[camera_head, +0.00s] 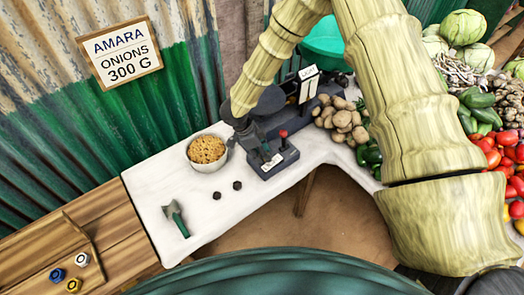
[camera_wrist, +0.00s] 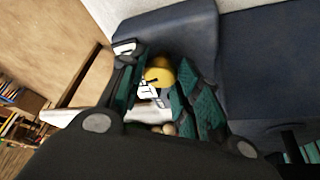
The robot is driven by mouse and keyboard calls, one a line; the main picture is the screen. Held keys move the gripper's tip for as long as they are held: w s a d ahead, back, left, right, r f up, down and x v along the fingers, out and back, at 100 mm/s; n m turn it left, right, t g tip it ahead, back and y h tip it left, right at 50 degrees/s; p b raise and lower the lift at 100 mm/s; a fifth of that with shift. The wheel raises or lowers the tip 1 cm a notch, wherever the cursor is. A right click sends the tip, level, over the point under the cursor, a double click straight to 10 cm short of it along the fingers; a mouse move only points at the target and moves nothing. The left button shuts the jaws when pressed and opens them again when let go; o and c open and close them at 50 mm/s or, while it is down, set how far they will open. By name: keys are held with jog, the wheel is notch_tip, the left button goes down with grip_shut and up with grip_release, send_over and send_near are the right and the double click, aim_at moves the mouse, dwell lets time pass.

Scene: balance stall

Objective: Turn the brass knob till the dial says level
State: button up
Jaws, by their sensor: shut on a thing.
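The dark balance scale (camera_head: 286,158) stands on the white-covered table in the head view. A white upright dial plate (camera_head: 308,86) rises at its back right; its reading is too small to make out. In the wrist view the yellow brass knob (camera_wrist: 158,74) sits on the scale's dark body (camera_wrist: 185,35). My gripper (camera_wrist: 162,88) has its green-padded fingers on either side of the knob and is shut on it. In the head view the knob is hidden behind my gripper and arm.
A bowl of grain (camera_head: 207,150) stands left of the scale. Two dark weights (camera_head: 217,195) and a green scoop (camera_head: 176,217) lie in front. Potatoes (camera_head: 345,122) and other vegetables crowd the right. A sign (camera_head: 119,52) reads AMARA ONIONS 300 G.

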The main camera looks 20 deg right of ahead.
jog(key=shift+m, duration=0.5)
jog(key=o, duration=1)
jog(key=v, duration=1.2)
jog(key=shift+w, duration=0.25)
